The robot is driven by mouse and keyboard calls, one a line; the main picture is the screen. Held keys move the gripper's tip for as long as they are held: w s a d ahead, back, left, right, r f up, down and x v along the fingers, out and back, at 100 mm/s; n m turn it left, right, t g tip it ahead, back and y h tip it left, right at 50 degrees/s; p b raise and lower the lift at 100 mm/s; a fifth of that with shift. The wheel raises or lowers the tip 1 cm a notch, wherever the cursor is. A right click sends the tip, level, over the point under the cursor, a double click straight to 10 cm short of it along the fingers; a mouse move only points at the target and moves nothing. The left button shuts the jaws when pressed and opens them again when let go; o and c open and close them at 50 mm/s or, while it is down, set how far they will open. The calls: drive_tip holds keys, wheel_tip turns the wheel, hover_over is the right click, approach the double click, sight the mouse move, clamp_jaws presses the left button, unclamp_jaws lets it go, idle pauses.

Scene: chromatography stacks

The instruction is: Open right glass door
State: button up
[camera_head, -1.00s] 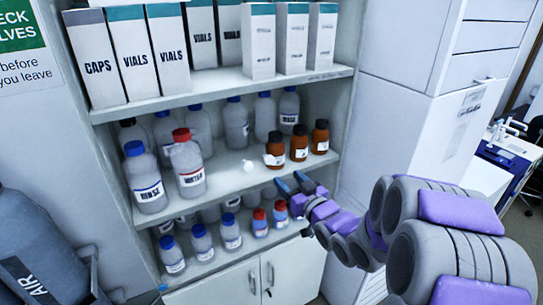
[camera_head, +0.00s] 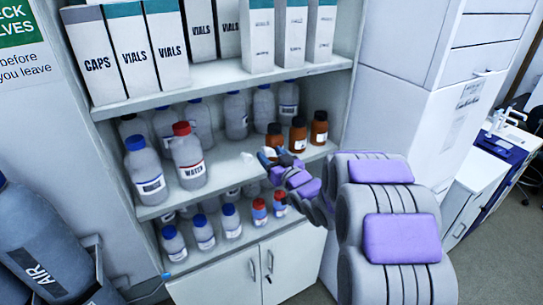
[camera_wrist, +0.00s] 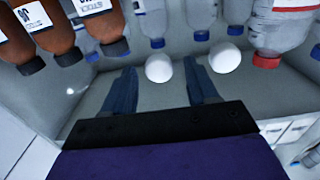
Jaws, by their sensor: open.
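The shelf cabinet (camera_head: 290,75) fills the middle of the head view; clear glass over its shelves cannot be made out as a surface. Two round white knobs, apparently the glass doors' knobs, show side by side in the upside-down wrist view: one knob (camera_wrist: 158,68) and another knob (camera_wrist: 224,57). My gripper (camera_head: 272,154) is open at the middle shelf, below the brown bottles. In the wrist view, my gripper (camera_wrist: 163,88) has the first knob just beyond and between its fingertips, with no grip seen. The second knob is outside the fingers.
Brown bottles (camera_head: 298,135) and a red-capped bottle (camera_head: 187,158) stand on the middle shelf. Boxes (camera_head: 165,42) line the top shelf. Lower cupboard doors (camera_head: 290,265) have upright handles. A gas cylinder (camera_head: 45,240) stands at left, a tall white cabinet (camera_head: 400,105) at right.

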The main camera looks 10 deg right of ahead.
drive_tip(key=shift+w, duration=0.1)
drive_tip(key=shift+c, duration=0.2)
clamp_jaws()
idle(0.4)
